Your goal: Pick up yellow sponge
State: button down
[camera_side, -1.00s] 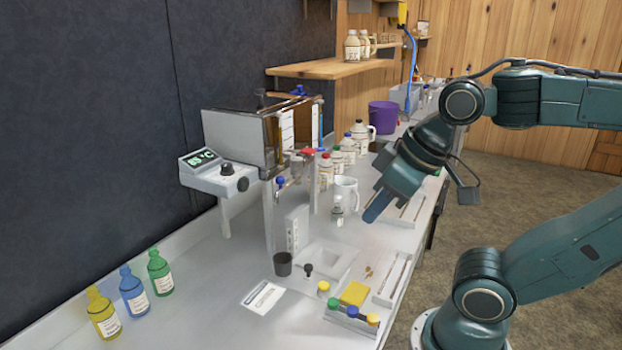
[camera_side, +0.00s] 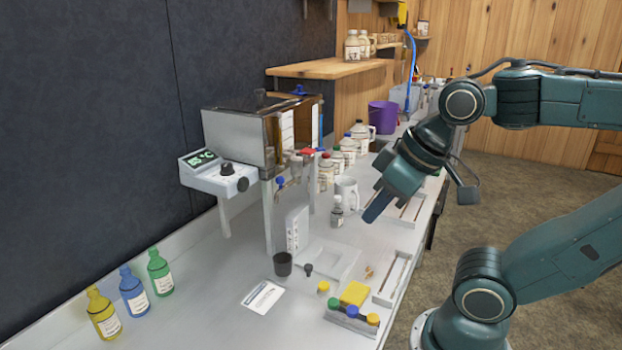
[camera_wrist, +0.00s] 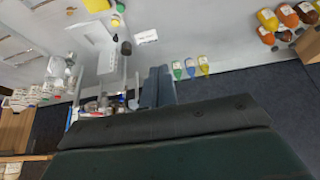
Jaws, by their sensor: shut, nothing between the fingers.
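The yellow sponge (camera_side: 354,293) lies on the counter near its front edge, behind a small rack of colored caps. In the wrist view the sponge (camera_wrist: 120,6) appears at the top edge, partly cut off. My gripper (camera_side: 374,209) is shut and empty. It hangs above the counter, well apart from the sponge and farther back along the bench. In the wrist view my gripper (camera_wrist: 158,88) shows its fingers together, with nothing between them.
The rack (camera_side: 352,318) of colored caps and a yellow-capped jar (camera_side: 323,287) stand close to the sponge. A dark cup (camera_side: 282,264), a white card (camera_side: 263,297) and a white tray (camera_side: 325,260) are nearby. The evaporator (camera_side: 250,140) stands at the back left.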

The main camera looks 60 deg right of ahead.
jog(key=c, duration=0.8)
grip_release()
jog(key=shift+c, duration=0.2)
jog(key=shift+w, duration=0.1)
jog(key=w+d+f+n+g, duration=0.4)
jog(key=w+d+f+n, duration=0.55)
jog(key=w+d, duration=0.3)
jog(key=s+d+f+n+y, duration=0.2)
jog(key=d+f+n, duration=0.2)
jog(key=d+f, duration=0.3)
jog(key=s+d+f+n+g+y, duration=0.1)
jog(key=d+f+n+y, duration=0.1)
jog(key=d+f+n, duration=0.2)
jog(key=d+f, duration=0.3)
jog(key=f, duration=0.4)
jog(key=shift+s+d+y, duration=0.15)
jog(key=shift+s+y, duration=0.15)
jog(key=shift+s, duration=0.05)
